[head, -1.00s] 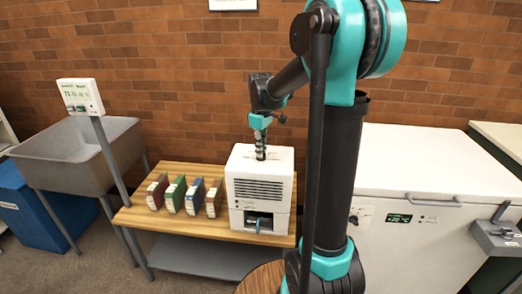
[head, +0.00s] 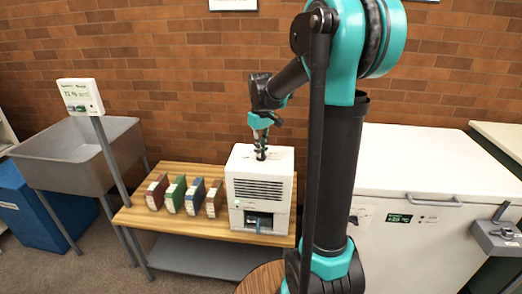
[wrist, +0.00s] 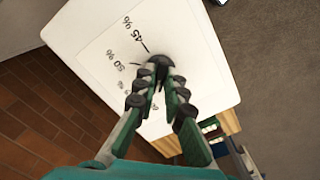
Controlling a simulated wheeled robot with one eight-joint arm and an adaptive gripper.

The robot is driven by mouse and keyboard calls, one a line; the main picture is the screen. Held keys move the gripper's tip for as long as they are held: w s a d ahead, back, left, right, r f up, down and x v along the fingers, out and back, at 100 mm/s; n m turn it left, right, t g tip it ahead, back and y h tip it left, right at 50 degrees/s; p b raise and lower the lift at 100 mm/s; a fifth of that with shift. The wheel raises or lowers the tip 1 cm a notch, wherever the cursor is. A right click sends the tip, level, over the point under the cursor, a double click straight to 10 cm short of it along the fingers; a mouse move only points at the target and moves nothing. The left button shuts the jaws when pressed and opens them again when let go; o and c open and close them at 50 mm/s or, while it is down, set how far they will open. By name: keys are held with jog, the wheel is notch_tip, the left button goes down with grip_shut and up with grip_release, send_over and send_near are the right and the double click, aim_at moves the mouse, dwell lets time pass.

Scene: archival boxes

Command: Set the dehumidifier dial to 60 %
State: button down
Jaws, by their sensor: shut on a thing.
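The dehumidifier (head: 260,185) is a white box with a front grille, standing on the wooden table. Its dark round dial (wrist: 157,62) is on the top face, with printed percent marks around it in the wrist view. I read 45 % and 50 % there; other marks are partly hidden behind my fingers. My gripper (wrist: 160,76) points down from above and is shut on the dial, which my fingertips partly cover. In the head view my gripper (head: 260,150) is over the box top. I cannot tell which mark the dial points at.
Several coloured boxes or binders (head: 194,195) stand on the wooden table (head: 185,222) left of the dehumidifier. A display on a post (head: 80,97) and a grey sink (head: 75,145) are further left. A white chest freezer (head: 420,170) stands to the right. A brick wall is behind.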

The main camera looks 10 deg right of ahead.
jog(key=c, duration=1.6)
grip_release()
jog(key=shift+r, duration=0.1)
notch_tip(320, 180, up, 12)
jog(key=shift+s, duration=0.1)
